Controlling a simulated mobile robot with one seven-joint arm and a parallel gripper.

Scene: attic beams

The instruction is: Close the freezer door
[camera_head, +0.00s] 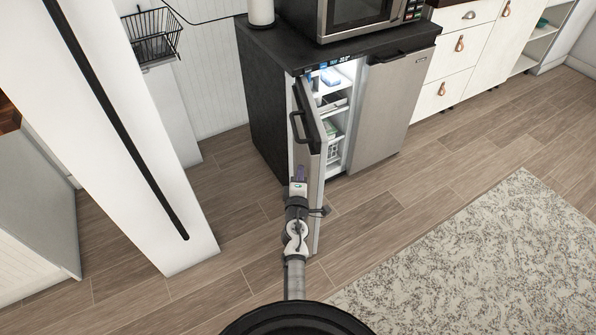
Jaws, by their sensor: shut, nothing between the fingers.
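The freezer (264,110) is a low black-sided cabinet with a steel front. Its left door (310,160) stands open, swung out toward me, with a dark bar handle (297,127) on its outer face. Behind it the lit inside shows white shelves (335,117) holding a few items. The right door (388,108) is closed. My gripper (299,172) is shut and empty, in front of the open door's outer face, below the handle. I cannot tell whether it touches the door. My arm hides part of the door's lower portion.
A microwave (362,15) and a white roll (260,12) stand on the freezer's top. A tall white panel with a black bar (130,140) is close on the left. A patterned rug (490,260) covers the lower right. Wooden floor (400,205) lies clear before the freezer.

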